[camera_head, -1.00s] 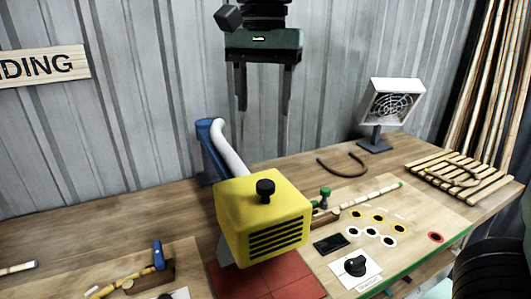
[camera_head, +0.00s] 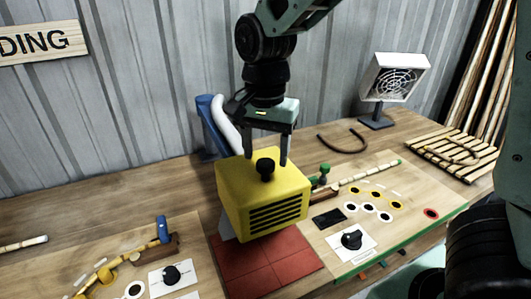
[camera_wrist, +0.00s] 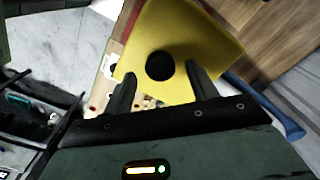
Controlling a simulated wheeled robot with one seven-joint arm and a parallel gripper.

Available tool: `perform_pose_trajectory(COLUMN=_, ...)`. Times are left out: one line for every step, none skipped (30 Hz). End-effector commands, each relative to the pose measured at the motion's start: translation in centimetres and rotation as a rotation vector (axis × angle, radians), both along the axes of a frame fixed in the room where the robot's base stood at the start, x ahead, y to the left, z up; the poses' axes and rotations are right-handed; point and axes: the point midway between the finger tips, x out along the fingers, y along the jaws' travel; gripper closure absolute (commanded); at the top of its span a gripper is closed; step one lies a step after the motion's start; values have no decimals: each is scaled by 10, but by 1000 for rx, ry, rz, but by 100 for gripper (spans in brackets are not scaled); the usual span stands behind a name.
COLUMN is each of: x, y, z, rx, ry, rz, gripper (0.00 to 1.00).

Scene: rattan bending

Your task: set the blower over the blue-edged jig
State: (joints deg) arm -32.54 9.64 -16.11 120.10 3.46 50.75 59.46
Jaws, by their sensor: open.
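The blower (camera_head: 262,196) is a yellow box with a black slotted grille and a black knob (camera_head: 265,167) on top. It sits above a red tiled pad, joined to a white hose on a blue post. My gripper (camera_head: 267,160) is open, pointing down just above the blower, its fingers around or close to the knob. In the wrist view the knob (camera_wrist: 160,66) shows just beyond the gap between my fingertips (camera_wrist: 162,78). The blue-edged jig is at the lower left, where a board with a blue clamp (camera_head: 162,229) shows; its blue edge is out of view.
A green-edged board (camera_head: 400,236) with a bamboo rod, coloured rings and a dial lies to the right. A white fan (camera_head: 394,78), a curved rattan piece (camera_head: 343,141) and a slatted rack (camera_head: 452,154) stand behind. The red pad (camera_head: 262,262) is below the blower.

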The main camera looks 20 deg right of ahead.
Motion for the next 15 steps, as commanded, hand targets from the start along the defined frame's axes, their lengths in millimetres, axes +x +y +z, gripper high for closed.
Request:
perform_pose_trajectory(x=0, y=0, z=-5, rx=-1, ry=1, rz=0, gripper=42)
perform_pose_trajectory(x=0, y=0, z=-8, rx=-1, ry=2, rz=0, gripper=42)
perform_pose_trajectory(x=0, y=0, z=-11, rx=-1, ry=2, rz=0, gripper=42)
perform_pose_trajectory(x=0, y=0, z=-13, rx=-1, ry=1, rz=0, gripper=42)
perform_pose_trajectory(x=0, y=0, z=-15, rx=0, ry=0, rz=0, gripper=42)
perform_pose_trajectory(x=0, y=0, z=-16, rx=1, ry=1, rz=0, gripper=42)
perform_pose_trajectory(x=0, y=0, z=-17, rx=0, ry=0, rz=0, gripper=42)
perform_pose_trajectory(x=0, y=0, z=-18, rx=0, ry=0, rz=0, gripper=42)
perform_pose_trajectory(x=0, y=0, z=-18, rx=1, ry=-1, rz=0, gripper=42)
perform_pose_trajectory(x=0, y=0, z=-18, rx=1, ry=-1, rz=0, gripper=42)
perform_pose_trajectory(x=0, y=0, z=-18, rx=1, ry=-1, rz=0, gripper=42)
perform_pose_trajectory(x=0, y=0, z=-18, rx=1, ry=-1, rz=0, gripper=42)
perform_pose_trajectory(x=0, y=0, z=-18, rx=1, ry=-1, rz=0, gripper=42)
perform_pose_trajectory(x=0, y=0, z=-18, rx=1, ry=-1, rz=0, gripper=42)
perform_pose_trajectory(x=0, y=0, z=-18, rx=1, ry=-1, rz=0, gripper=45)
